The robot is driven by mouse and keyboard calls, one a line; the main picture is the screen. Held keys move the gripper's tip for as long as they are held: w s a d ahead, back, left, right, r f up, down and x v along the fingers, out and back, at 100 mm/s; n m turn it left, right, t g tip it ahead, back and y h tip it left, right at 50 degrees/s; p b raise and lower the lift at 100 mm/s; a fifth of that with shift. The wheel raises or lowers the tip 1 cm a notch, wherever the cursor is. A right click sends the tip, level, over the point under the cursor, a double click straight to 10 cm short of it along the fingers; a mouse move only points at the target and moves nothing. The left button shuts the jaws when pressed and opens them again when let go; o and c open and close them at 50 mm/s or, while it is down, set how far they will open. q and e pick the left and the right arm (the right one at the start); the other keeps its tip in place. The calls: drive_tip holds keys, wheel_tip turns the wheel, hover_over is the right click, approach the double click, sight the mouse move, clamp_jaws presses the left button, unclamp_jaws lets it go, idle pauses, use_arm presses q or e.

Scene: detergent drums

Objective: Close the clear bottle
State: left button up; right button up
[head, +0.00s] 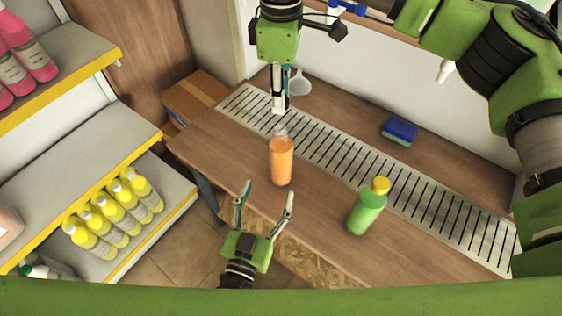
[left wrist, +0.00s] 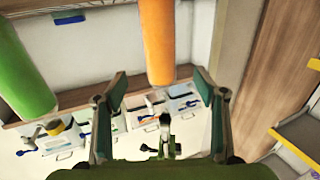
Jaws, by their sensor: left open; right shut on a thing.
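The clear bottle (head: 281,162), filled with orange liquid, stands upright on the wooden counter. It also shows in the left wrist view (left wrist: 157,42). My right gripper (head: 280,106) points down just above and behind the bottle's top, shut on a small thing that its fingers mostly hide. The bottle's top looks clear with no coloured cap on it; details are too small to tell. My left gripper (head: 266,206) is open and empty at the counter's front edge, with its fingers toward the bottle and apart from it.
A green bottle with a yellow cap (head: 367,207) stands to the right, and a blue sponge (head: 399,131) lies behind. A pale funnel-like thing (head: 299,83) is near the wall. A slotted metal strip (head: 340,156) runs along the counter. Shelves with yellow bottles (head: 118,213) are left.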

sight(281, 157)
use_arm(q)
drive_tip(key=x, duration=1.2)
drive_tip(key=c, duration=1.7)
drive_tip(key=shift+c, duration=0.2)
use_arm(e)
drive_tip(key=shift+f, duration=2.5)
drive_tip(key=shift+f, duration=0.1)
drive_tip(key=shift+f, duration=0.75)
drive_tip(key=shift+f, duration=0.55)
